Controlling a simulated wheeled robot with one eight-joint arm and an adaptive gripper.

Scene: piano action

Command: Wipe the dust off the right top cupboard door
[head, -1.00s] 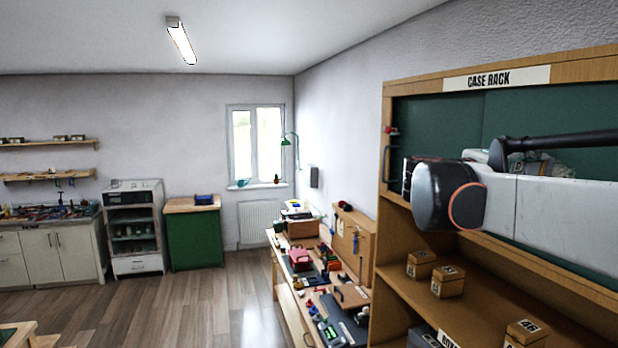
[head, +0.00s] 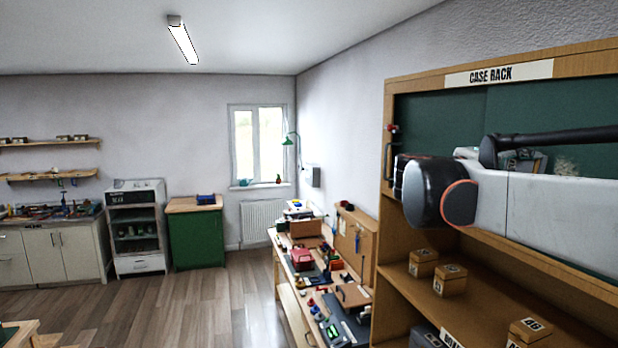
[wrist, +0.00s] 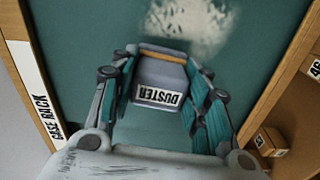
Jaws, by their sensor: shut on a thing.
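The green right top cupboard door (head: 590,115) is on the case rack, and it fills much of the wrist view (wrist: 75,50). A pale dust patch (wrist: 195,22) lies on it near the top of the wrist view. My gripper (wrist: 160,60) is shut on a grey duster (wrist: 158,97) with a white label and an orange-brown strip. The duster is close to the door, beside the dust patch; I cannot tell if it touches. In the head view my own arm hides most of the gripper and part of the door.
The wooden case rack (head: 455,249) has open shelves below the doors, with small labelled boxes (head: 450,280) on them. A dark handle (head: 387,162) is at the doors' left end. A cluttered workbench (head: 300,285) stands to the left. The floor (head: 215,310) beyond is clear.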

